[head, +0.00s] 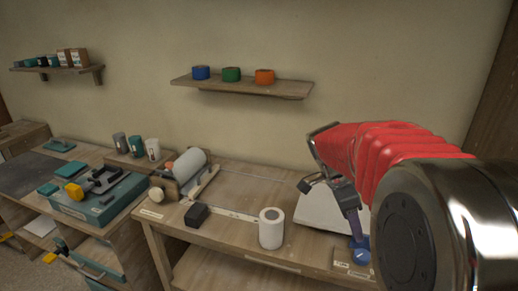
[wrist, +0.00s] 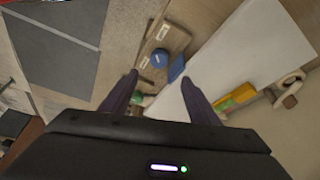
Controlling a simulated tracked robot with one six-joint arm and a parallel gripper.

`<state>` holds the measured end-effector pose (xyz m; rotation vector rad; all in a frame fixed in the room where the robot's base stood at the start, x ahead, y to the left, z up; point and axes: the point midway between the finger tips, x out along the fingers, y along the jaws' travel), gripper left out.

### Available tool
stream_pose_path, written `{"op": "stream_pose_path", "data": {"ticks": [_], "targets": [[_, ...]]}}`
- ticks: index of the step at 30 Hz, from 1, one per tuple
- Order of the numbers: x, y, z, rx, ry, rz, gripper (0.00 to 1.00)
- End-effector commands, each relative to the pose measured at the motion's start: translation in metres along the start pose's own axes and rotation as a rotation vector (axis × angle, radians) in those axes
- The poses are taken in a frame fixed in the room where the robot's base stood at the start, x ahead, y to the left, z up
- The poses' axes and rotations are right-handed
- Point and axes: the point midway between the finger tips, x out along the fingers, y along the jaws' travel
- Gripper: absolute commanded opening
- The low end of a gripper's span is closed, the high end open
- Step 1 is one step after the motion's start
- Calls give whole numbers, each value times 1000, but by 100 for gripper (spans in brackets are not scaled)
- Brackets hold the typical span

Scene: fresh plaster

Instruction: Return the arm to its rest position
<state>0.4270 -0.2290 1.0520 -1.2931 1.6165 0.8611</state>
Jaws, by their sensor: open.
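My arm, with a red sleeve, reaches in from the right of the head view. My gripper (head: 354,222) points down over the right part of the workbench, and it also shows in the wrist view (wrist: 160,86). Its two dark fingers are spread apart with nothing held between them. A blue round object (head: 360,251) sits just below the fingertips on a small labelled wooden board; it also shows in the wrist view (wrist: 160,58), beyond the fingertips. I cannot tell how much height separates the fingers from it.
A white slanted panel (head: 318,211) stands close beside my gripper. A white roll (head: 271,228) and a black block (head: 196,215) are on the bench (head: 237,193). A shelf (head: 243,87) with blue, green and orange rolls hangs on the wall. Open air lies above the bench's middle.

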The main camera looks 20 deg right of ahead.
Motion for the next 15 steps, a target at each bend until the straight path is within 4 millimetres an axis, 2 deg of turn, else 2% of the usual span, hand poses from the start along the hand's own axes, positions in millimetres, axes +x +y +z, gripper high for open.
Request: {"op": "stream_pose_path", "data": {"ticks": [8, 15], "targets": [[0, -2, 1, -117, -3, -7, 55], [12, 5, 20, -428, -53, -20, 55]]}}
